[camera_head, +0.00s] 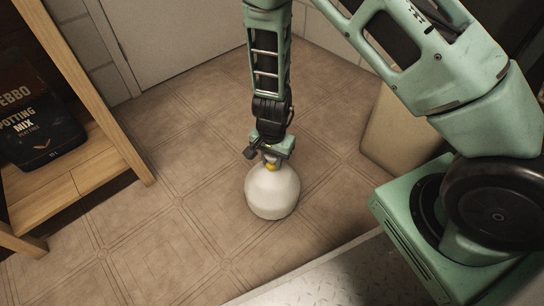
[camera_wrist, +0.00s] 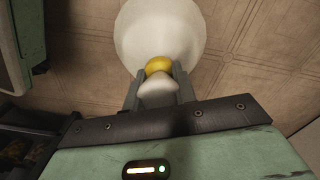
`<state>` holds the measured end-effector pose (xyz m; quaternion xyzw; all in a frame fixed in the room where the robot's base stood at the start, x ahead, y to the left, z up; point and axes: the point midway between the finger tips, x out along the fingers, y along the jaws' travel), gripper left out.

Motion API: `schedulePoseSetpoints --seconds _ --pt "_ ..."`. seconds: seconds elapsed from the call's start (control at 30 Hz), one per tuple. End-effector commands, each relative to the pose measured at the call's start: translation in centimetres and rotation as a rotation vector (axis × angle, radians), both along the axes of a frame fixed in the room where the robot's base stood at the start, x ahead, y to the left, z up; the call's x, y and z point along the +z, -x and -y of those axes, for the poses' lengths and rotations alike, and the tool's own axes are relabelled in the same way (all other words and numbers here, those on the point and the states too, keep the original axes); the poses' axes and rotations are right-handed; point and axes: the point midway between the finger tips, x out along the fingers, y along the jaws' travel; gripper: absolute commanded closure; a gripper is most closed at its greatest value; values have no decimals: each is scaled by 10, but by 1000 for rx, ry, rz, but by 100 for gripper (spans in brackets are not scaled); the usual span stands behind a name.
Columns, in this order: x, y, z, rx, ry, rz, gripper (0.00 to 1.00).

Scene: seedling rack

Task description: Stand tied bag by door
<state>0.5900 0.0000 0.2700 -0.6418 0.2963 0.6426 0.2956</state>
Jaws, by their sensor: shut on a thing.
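The tied bag (camera_head: 272,192) is white and rounded, with a yellow tie (camera_head: 271,167) around its neck. My gripper (camera_head: 270,158) points down over it and is shut on the neck. In the wrist view the yellow tie (camera_wrist: 158,65) sits between the two fingers, with the white bag body (camera_wrist: 160,30) beyond it. The bag is upright; I cannot tell whether its base touches the tiled floor. The door (camera_head: 175,35) is pale grey and closed at the back of the head view, some way behind the bag.
A wooden rack (camera_head: 110,150) stands at the left, with a dark potting mix bag (camera_head: 40,125) on its low shelf. A beige container (camera_head: 400,135) stands at the right, partly behind my arm. The tiled floor (camera_head: 170,135) between the bag and the door is clear.

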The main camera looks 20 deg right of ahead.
Motion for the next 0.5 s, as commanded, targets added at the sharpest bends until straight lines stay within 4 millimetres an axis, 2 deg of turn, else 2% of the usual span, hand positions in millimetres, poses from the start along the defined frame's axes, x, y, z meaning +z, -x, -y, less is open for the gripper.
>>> schedulePoseSetpoints --seconds 0.3,0.33,0.37,0.4,0.5 --pt "-1 -1 0 0 -1 2 100" --pt "-2 0 0 0 0 1 68" --pt "-1 0 0 0 0 1 59" --pt "-1 0 0 0 0 1 51" --pt "-1 0 0 0 -1 1 51"
